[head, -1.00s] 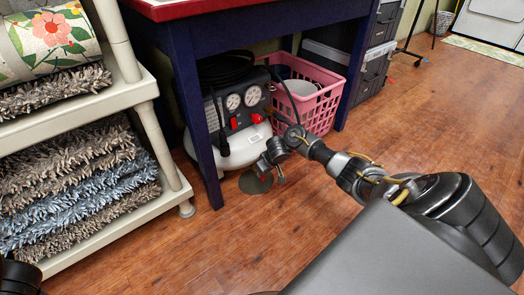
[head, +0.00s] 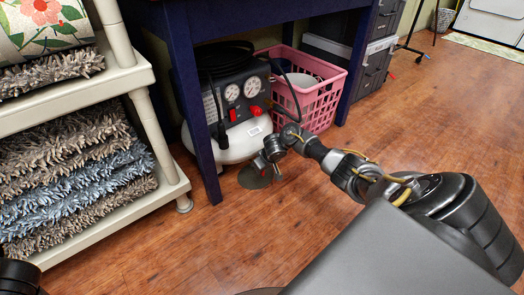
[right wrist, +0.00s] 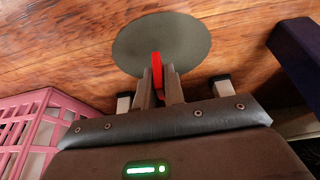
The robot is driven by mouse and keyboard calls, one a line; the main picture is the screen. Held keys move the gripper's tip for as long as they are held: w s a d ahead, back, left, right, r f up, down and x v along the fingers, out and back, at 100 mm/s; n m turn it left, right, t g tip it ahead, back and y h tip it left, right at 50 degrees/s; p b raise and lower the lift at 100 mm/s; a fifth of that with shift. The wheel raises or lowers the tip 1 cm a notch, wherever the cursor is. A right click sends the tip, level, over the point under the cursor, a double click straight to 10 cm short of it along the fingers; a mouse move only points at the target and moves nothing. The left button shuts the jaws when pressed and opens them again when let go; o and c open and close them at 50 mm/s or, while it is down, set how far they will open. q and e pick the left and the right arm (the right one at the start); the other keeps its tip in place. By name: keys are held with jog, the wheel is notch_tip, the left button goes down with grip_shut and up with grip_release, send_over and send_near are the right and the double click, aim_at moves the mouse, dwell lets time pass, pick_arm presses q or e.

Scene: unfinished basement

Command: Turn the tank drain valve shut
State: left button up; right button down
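The compressor (head: 232,100) stands under the blue table, with a white tank (head: 236,143), two round gauges and red parts on its front panel. In the right wrist view a red valve handle (right wrist: 157,64) sticks up between the two fingers of my right gripper (right wrist: 163,85). The fingers are close together on either side of it and look shut on it. In the head view my right gripper (head: 272,162) is low at the tank's front right, and the valve is hidden there.
A flat grey-green disc (head: 256,177) lies on the wooden floor below the gripper. A pink basket (head: 322,101) stands right of the compressor. A blue table leg (head: 199,120) stands close on its left, beside a shelf of rugs (head: 112,218). Open floor lies in front.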

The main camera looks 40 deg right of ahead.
jog(key=h+p, duration=0.2)
jog(key=shift+a+r+p, duration=0.15)
jog(key=shift+a+p, duration=0.1)
jog(key=shift+p, duration=0.1)
jog(key=shift+a+n+h+p, duration=0.15)
jog(key=shift+n+h+p, duration=0.25)
jog(key=shift+h, duration=0.5)
jog(key=shift+f+h, duration=0.3)
jog(key=shift+h, duration=0.5)
jog(key=h+b, duration=0.1)
jog(key=n+h+b, duration=0.1)
jog(key=h, duration=0.1)
jog(key=shift+a+f+h, duration=0.1)
jog(key=shift+a+h, duration=0.1)
jog(key=shift+h, duration=0.1)
jog(key=n+t+h, duration=0.1)
jog(key=h, duration=0.2)
jog(key=shift+a+f, duration=0.15)
jog(key=shift+f+n+t+h+b, duration=0.2)
jog(key=shift+n+t+h+b, duration=0.3)
jog(key=shift+h, duration=0.7)
jog(key=shift+f+n+h+b, duration=0.1)
jog(key=shift+n+h+b, duration=0.2)
jog(key=shift+h+b, duration=0.55)
jog(key=shift+h, duration=0.35)
